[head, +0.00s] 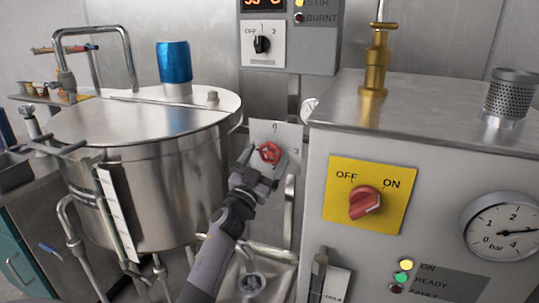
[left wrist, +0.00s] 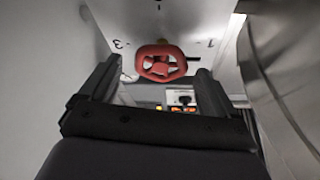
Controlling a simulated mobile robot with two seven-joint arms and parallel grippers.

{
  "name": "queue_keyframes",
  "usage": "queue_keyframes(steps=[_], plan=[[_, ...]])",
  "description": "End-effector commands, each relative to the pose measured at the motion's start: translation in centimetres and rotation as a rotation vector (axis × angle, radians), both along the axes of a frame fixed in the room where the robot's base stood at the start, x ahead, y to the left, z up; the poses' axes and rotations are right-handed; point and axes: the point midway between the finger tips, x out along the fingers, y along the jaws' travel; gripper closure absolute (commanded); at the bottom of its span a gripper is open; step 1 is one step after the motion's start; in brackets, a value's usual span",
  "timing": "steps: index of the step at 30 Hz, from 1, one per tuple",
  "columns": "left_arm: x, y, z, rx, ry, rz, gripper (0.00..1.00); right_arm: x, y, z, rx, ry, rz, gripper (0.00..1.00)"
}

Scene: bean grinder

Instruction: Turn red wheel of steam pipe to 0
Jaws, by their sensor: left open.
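The red wheel (head: 269,152) sits on a pale dial plate (head: 288,133) between the steel kettle and the grey cabinet. A mark shows at the plate's top and a 3 at its right. My left gripper (head: 265,160) is just in front of the wheel, open, with its fingers on either side. In the left wrist view the red wheel (left wrist: 161,63) shows between and beyond the open fingers of my left gripper (left wrist: 155,72), with a dark pointer on its right side. The plate there reads 3 at left and 1 at right. Contact cannot be told. My right gripper is out of view.
The steel kettle (head: 150,185) with a blue cup-like part (head: 174,62) stands close at left. The grey cabinet (head: 420,110) at right carries a red switch (head: 365,203) and a pressure gauge (head: 502,226). Steel pipes (head: 289,212) run near the plate. The gap around the wheel is narrow.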

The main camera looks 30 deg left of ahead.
Motion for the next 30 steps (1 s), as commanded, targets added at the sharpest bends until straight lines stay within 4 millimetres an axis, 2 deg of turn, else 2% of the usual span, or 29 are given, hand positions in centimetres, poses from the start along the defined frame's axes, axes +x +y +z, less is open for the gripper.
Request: queue_keyframes(steps=[7, 18, 20, 21, 23, 24, 30], plan=[[2.1, 0.3, 0.8, -0.001, 0.000, 0.000, 0.10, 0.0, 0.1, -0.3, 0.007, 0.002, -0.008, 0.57], [2.5, 0.3, 1.0, 0.000, 0.000, 0.000, 0.10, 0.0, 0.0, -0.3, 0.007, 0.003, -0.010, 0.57], [2.5, 0.3, 1.0, 0.000, 0.001, 0.000, 0.26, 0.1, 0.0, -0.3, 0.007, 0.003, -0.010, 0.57], [2.5, 0.3, 1.0, 0.000, 0.001, 0.000, 0.39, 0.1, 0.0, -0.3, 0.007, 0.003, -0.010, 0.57], [2.4, 0.3, 1.0, 0.000, 0.001, 0.000, 0.59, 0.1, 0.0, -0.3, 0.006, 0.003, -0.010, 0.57], [2.5, 0.3, 1.0, 0.000, 0.000, -0.001, 0.61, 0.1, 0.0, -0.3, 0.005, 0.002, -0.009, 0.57], [2.4, 0.3, 1.0, 0.010, 0.002, 0.000, 0.61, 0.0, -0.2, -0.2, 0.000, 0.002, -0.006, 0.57]])
